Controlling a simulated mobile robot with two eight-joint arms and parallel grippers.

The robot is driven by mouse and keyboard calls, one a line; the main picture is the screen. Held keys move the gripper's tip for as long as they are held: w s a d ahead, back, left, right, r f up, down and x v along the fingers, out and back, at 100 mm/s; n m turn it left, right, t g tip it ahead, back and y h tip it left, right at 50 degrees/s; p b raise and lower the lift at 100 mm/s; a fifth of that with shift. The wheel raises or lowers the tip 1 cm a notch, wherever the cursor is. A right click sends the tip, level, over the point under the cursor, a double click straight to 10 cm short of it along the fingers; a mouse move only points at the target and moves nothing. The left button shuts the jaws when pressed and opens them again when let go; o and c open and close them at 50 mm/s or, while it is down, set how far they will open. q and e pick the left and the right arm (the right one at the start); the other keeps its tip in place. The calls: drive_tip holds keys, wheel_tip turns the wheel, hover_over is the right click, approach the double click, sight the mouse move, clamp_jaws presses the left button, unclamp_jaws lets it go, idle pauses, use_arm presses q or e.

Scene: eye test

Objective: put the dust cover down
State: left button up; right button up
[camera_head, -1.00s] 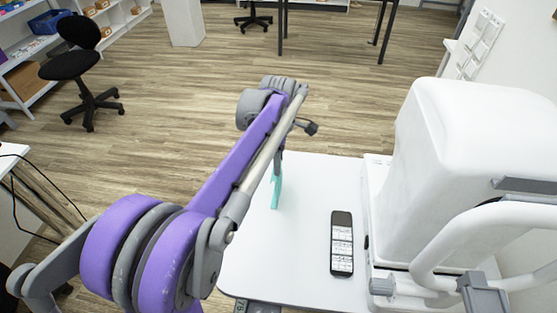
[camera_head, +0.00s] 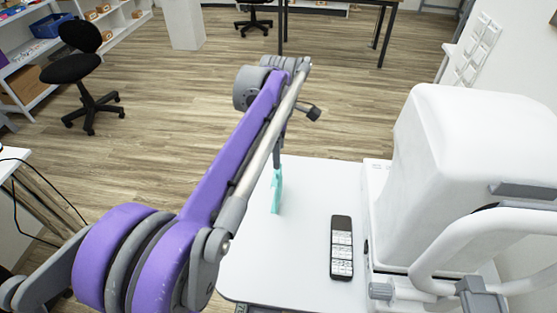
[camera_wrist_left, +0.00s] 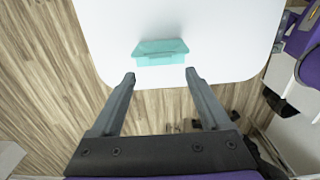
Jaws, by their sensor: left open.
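A thin teal piece (camera_head: 277,190) stands at the left edge of the white table in the head view, partly behind my left arm. In the left wrist view the teal piece (camera_wrist_left: 160,53) lies just past the fingertips, roughly centred between them. I cannot tell whether it is the dust cover. My left gripper (camera_wrist_left: 160,75) is open and empty, its two grey fingers wide apart. In the head view my purple arm mostly hides this gripper. A large white rounded housing (camera_head: 455,170) stands on the right. My right gripper is not in view.
A black phone-like device (camera_head: 341,248) with a pale label lies on the white table (camera_head: 300,280). White tubing with grey fittings (camera_head: 480,292) is at the right front. The table between the teal piece and the device is clear. A black chair (camera_head: 85,75) stands at the far left.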

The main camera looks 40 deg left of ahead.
use_arm(q)
wheel_tip(320, 180, up, 6)
drive_tip(key=s+d+f+m+t, duration=0.1)
drive_tip(key=s+d+f+m, duration=0.4)
drive_tip(key=m, duration=0.3)
drive_tip(key=s+d+f+m+t, duration=0.2)
drive_tip(key=s+d+f+m, duration=0.3)
drive_tip(key=s+f+m, duration=0.2)
drive_tip(key=s+d+f+m+t, duration=0.2)
drive_tip(key=s+d+f+m, duration=0.4)
drive_tip(key=f+m, duration=0.1)
drive_tip(key=shift+s+d+m+p, duration=0.1)
drive_tip(key=shift+m+p, duration=0.2)
drive_tip(key=shift+m, duration=0.6)
drive_tip(key=shift+r, duration=0.1)
